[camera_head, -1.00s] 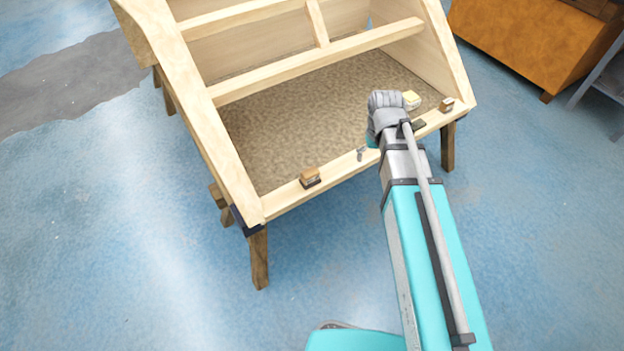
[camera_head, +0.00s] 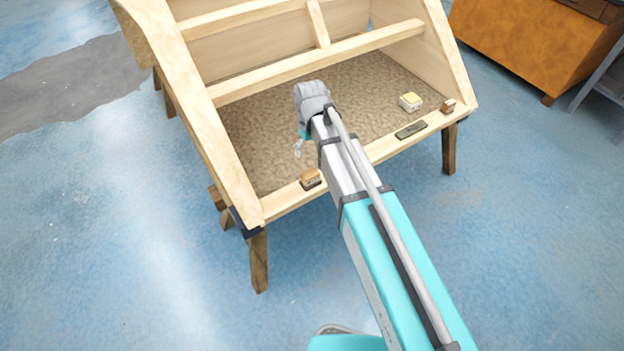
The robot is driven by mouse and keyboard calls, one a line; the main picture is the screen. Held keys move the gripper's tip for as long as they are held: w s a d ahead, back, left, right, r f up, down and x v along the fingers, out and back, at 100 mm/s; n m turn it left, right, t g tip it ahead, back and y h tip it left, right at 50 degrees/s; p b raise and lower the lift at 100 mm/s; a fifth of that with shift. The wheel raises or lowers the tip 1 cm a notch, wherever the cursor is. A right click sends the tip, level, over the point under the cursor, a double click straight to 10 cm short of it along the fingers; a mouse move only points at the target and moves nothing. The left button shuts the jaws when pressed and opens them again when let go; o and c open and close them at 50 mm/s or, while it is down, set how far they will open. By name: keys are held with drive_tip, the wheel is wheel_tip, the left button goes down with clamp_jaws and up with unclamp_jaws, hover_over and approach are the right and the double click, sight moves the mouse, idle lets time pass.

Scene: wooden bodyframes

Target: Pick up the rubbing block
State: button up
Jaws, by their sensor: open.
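Two small tan wooden blocks with dark undersides look like rubbing blocks; I cannot tell which one the task names. One block (camera_head: 311,179) sits on the front rail of the wooden frame (camera_head: 283,203), left of my arm. The other block (camera_head: 448,106) sits at the rail's right end. My gripper (camera_head: 297,149) is open and hangs over the speckled floor of the frame, a little behind and above the left block. It is small in view and partly hidden by my wrist, and nothing shows between its fingers. It appears apart from the left block.
A dark flat piece (camera_head: 411,130) lies on the front rail, right of my arm. A small pale box with a yellow top (camera_head: 411,102) stands on the frame's floor behind it. Crossbars and sloping sides bound the frame. An orange-brown cabinet (camera_head: 530,45) stands at the upper right.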

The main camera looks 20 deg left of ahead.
sight(310, 173)
drive_tip(key=shift+f, duration=0.1)
wheel_tip(310, 173, down, 8)
drive_tip(key=b, duration=0.8)
drive_tip(key=shift+f+b, duration=0.2)
drive_tip(key=shift+b, duration=0.15)
drive_tip(key=shift+f, duration=0.1)
drive_tip(key=shift+f+b, duration=2.5)
drive_tip(key=shift+b, duration=0.1)
drive_tip(key=c, duration=1)
drive_tip(key=shift+r, duration=0.15)
